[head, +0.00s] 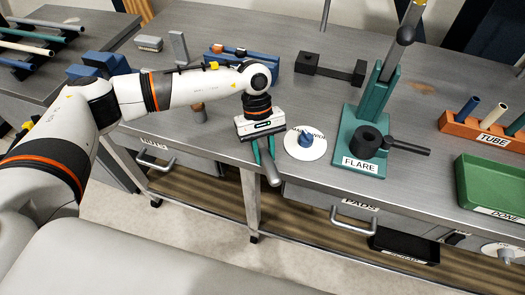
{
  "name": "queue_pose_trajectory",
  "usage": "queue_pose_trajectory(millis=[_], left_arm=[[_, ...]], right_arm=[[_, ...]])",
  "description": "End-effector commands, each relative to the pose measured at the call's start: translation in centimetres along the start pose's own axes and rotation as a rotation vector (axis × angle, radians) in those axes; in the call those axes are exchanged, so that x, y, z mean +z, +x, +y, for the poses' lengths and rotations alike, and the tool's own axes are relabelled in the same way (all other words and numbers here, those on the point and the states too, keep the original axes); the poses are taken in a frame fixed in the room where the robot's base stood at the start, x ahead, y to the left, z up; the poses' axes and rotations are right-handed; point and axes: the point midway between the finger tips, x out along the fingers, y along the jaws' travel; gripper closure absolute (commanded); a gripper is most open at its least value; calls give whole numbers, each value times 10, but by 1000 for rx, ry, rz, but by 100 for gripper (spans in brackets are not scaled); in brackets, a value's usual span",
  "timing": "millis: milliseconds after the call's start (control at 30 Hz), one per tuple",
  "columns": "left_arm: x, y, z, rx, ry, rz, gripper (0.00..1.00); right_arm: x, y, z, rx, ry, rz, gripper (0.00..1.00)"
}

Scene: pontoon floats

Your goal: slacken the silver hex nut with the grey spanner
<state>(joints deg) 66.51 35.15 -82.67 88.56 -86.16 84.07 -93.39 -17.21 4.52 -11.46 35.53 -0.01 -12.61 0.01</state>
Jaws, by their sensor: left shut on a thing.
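My left gripper (263,158) has green fingers and points down at the table's front edge, left of the white disc. It is shut on a grey bar-like thing (271,174), which looks like the grey spanner. The bar slants down and sticks out past the table edge; its far end is hidden by the fingers. I cannot make out the silver hex nut in the head view. My right gripper is not in view.
A white disc (317,151) with a blue peg (305,138) lies just right of the gripper. The green FLARE stand (350,165) with a dark lever (405,147) is further right. Beyond are an orange TUBE rack (473,132) and a green tray (490,187). Blue blocks stand behind my arm.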

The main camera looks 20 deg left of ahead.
Motion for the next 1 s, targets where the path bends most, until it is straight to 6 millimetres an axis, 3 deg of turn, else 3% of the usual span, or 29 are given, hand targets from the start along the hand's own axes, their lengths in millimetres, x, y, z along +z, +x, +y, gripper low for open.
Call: queue_pose_trajectory(millis=[1000], left_arm=[[1, -1, -14, -54, -125, 1, 100]], right_arm=[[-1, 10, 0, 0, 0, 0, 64]])
